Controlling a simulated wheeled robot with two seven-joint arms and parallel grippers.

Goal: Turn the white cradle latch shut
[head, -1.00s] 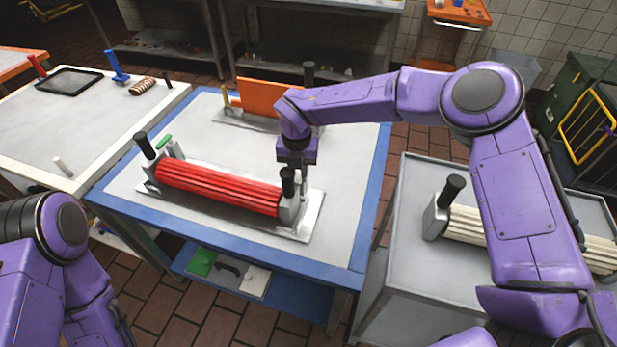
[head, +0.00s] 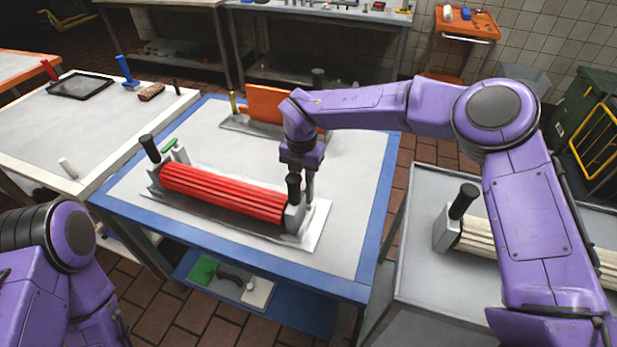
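A red ribbed roller (head: 222,192) lies in a metal cradle (head: 318,226) on the blue-edged table. A black-knobbed post (head: 293,188) stands at each end of the roller. A green latch piece (head: 169,145) sits at the cradle's left end. I cannot make out a white latch; my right gripper (head: 309,198) covers part of the cradle's right end. That gripper points down just behind the right post, its fingertips low by the end block. The fingers look narrow and close together, and I cannot tell whether they hold anything. My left arm shows at lower left, its gripper out of view.
An orange upright plate (head: 266,103) on a metal base stands behind the cradle. A grey cart (head: 415,262) at right holds a cream roller (head: 478,238). The white table (head: 60,128) at left carries a black tray (head: 77,86). The blue-edged table's front strip is clear.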

